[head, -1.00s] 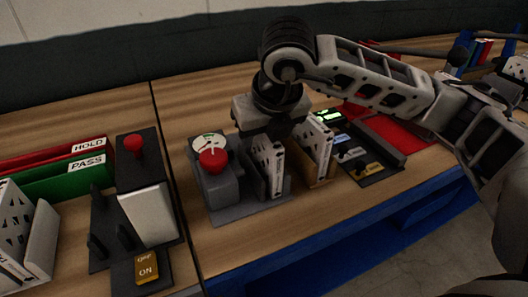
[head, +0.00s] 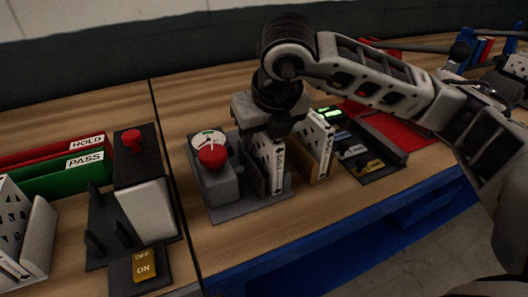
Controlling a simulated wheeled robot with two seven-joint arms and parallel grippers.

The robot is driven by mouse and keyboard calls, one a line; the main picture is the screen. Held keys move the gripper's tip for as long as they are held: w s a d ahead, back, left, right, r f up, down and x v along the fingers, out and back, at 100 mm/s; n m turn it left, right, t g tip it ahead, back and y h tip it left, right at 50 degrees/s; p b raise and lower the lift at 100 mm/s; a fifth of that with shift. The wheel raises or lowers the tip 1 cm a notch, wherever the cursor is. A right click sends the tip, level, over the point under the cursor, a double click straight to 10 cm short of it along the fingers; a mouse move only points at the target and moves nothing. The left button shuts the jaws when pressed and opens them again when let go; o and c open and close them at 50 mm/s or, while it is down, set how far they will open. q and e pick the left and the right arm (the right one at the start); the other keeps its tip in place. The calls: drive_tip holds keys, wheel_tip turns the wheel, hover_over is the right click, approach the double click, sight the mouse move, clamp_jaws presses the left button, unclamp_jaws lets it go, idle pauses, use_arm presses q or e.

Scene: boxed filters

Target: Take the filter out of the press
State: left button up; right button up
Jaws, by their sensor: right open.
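The press (head: 222,184) is a grey block with a dial gauge and a red knob (head: 212,155) at its left end. A white, perforated filter (head: 278,168) stands upright in its slot on the right. My right gripper (head: 267,137) is open and points down right over the top of this filter. Its fingertips are largely hidden, so I cannot tell whether they touch the filter. My left gripper is not in view.
A second white filter (head: 318,143) stands in a brown holder close to the right of the press. A dark tray with labelled slots (head: 383,172) lies beyond it. At left are green PASS (head: 75,180) and red HOLD bins and a switch box (head: 144,265). Bare wood lies in front of the press.

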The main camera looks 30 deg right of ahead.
idle(0.3)
clamp_jaws()
